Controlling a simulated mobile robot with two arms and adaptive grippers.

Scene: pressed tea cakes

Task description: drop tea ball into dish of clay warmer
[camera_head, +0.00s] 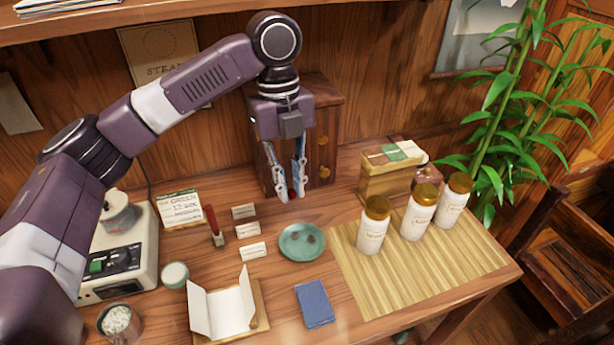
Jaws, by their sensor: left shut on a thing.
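My left gripper (291,193) hangs fingers down in front of the small wooden cabinet, above the table and behind the green dish. My right gripper is not in view.
Small cards (248,230) and a red-handled tool (213,226) stand left of the dish. Three gold-capped jars (417,212) stand on a bamboo mat (360,295) at right. An appliance (137,262) is at left. White folded paper (224,308) and a blue book (314,304) lie in front.

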